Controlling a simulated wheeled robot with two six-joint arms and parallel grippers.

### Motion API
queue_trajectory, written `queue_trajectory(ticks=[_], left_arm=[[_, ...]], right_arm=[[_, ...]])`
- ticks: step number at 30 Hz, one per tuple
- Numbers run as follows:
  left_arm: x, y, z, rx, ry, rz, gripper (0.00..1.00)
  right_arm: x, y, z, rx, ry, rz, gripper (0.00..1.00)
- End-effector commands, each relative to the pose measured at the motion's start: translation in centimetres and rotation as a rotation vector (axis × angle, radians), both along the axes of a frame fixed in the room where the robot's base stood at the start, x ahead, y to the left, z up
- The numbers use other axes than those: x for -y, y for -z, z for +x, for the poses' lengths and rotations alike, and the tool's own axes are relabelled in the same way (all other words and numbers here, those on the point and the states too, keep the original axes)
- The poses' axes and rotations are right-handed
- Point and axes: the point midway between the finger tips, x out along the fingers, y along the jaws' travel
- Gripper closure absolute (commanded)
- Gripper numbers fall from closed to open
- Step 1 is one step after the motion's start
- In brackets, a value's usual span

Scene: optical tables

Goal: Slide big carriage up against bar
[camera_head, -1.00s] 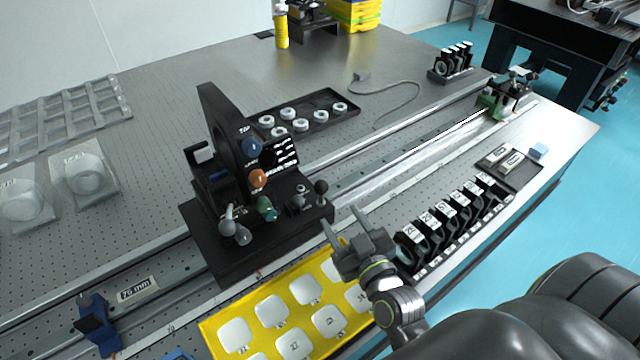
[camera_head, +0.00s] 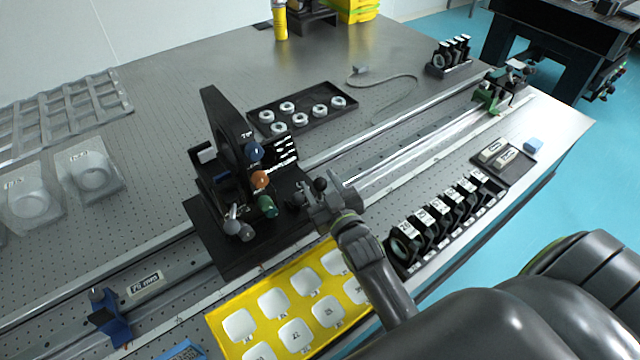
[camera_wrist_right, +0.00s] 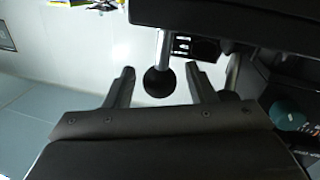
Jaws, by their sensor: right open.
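The big carriage (camera_head: 225,262) is a black block on the rail, carrying a tall plate and several coloured knobs. A bar labelled 75 mm (camera_head: 145,284) lies in the rail to its left, with a blue stop (camera_head: 108,318) beyond it. My right gripper (camera_head: 326,199) is open at the carriage's right end, by a black ball knob (camera_head: 320,185). In the right wrist view this ball knob (camera_wrist_right: 159,82) shows between the two spread fingers, not gripped. My left gripper is not in view.
A yellow tray (camera_head: 262,347) of white pieces lies in front of the carriage. A rack of numbered black holders (camera_head: 440,232) stands right of my right arm. A green carriage (camera_head: 490,98) sits far along the rail. A tray of white rings (camera_head: 345,113) lies behind.

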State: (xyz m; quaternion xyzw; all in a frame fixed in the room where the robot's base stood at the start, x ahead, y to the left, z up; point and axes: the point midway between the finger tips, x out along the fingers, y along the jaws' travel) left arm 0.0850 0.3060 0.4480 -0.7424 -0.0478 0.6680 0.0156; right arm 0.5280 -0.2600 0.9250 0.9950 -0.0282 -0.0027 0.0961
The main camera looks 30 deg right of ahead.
Motion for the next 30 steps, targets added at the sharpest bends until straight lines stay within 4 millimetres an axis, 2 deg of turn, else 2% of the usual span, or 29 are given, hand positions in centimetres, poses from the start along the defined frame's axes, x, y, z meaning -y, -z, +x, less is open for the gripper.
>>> queue_trajectory(ticks=[11,23,30], left_arm=[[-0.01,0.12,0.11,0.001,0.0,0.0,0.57],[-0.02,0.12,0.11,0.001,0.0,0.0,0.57],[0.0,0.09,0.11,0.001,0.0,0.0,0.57]], right_arm=[[0.06,-0.02,0.45,-0.001,0.001,0.0,0.5],[0.06,-0.02,0.43,-0.001,0.001,0.0,1.0],[0.05,-0.02,0.42,-0.001,0.001,0.0,1.0]])
